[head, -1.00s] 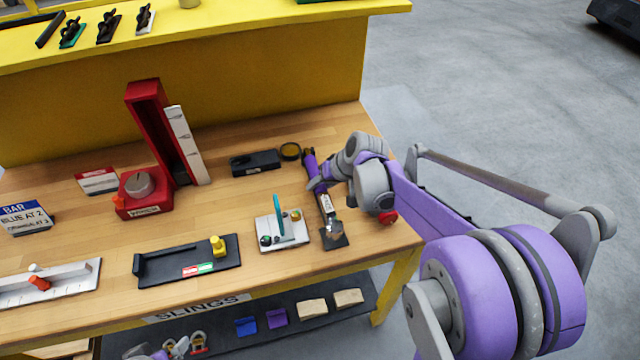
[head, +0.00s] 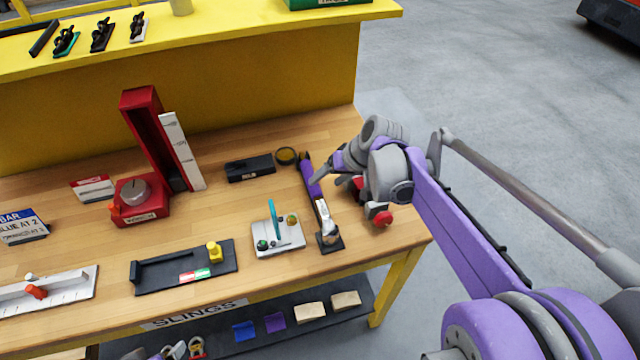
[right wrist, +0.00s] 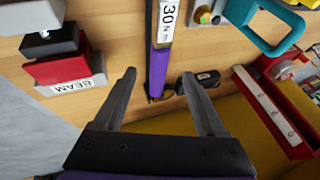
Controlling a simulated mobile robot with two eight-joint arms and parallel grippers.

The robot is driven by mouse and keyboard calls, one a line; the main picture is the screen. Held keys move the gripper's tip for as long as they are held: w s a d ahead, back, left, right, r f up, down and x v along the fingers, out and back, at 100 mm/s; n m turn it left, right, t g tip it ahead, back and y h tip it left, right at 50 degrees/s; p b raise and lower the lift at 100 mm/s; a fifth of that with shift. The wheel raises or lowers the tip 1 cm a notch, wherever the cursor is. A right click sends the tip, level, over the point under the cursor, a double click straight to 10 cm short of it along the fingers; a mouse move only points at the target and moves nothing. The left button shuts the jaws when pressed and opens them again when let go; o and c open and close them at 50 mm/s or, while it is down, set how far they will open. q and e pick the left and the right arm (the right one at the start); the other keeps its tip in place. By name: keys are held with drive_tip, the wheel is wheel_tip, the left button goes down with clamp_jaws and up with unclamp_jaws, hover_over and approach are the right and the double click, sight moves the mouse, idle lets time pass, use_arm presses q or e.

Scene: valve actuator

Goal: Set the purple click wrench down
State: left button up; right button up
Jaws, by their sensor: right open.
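The purple click wrench (head: 311,182) lies on the wooden bench near its right end, its metal head over a small dark block (head: 330,244). In the right wrist view its purple handle (right wrist: 159,65) and "30 Nm" label show. My right gripper (head: 326,174) is open just right of the handle. In the wrist view its fingers (right wrist: 158,76) are spread wide on either side of the wrench, with gaps to it. A purple and grey piece at the bottom edge seems to be my left gripper (head: 172,351), mostly cut off.
A grey plate with a teal lever (head: 272,222) stands close left of the wrench. A red block labelled "BEAM" (right wrist: 62,66) is on the other side in the wrist view.

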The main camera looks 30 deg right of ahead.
drive_tip(key=v, duration=0.2)
drive_tip(key=shift+s+d+r, duration=0.1)
drive_tip(key=shift+s+r, duration=0.1)
drive_tip(key=shift+r, duration=0.15)
idle(0.4)
